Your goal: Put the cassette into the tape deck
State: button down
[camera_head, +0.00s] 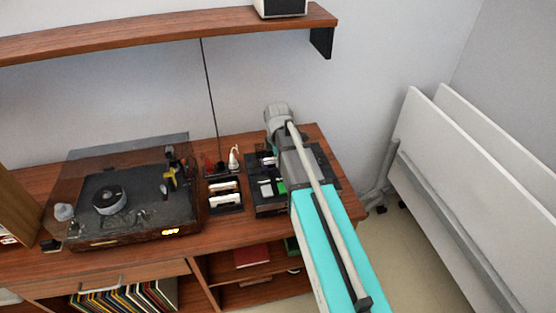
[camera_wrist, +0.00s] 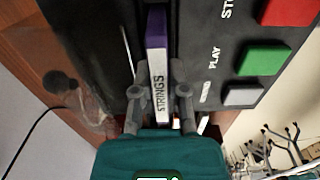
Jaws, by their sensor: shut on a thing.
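The cassette (camera_wrist: 156,32) is purple with a white label reading STRINGS and shows in the wrist view. My gripper (camera_wrist: 160,88) is shut on it, with one finger on each side. The black tape deck (camera_wrist: 205,45) lies right behind the cassette, which is lined up along its face. Whether the cassette is inside the deck's opening or just over it, I cannot tell. The deck also shows in the head view (camera_head: 270,207), partly covered by my arm. The cassette and my fingertips are not clear there.
A green button (camera_wrist: 263,58) marked PLAY, a red button (camera_wrist: 288,12) and a grey button (camera_wrist: 242,95) are on the deck. White-edged cassettes stand in a holder (camera_head: 226,210) left of the deck. A turntable (camera_head: 110,235) is farther left. A shelf (camera_head: 150,32) hangs above.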

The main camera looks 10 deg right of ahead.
jog(key=shift+f+b, duration=0.7)
jog(key=shift+f, duration=0.05)
dwell(0.4)
jog(key=c, duration=0.6)
grip_release()
jog(key=shift+o, duration=0.3)
jog(key=o, duration=0.3)
jog(key=shift+o, duration=0.2)
jog(key=shift+r, duration=0.1)
jog(key=shift+r+p, duration=2.5)
jog(key=shift+p, duration=0.1)
jog(key=shift+s, duration=0.15)
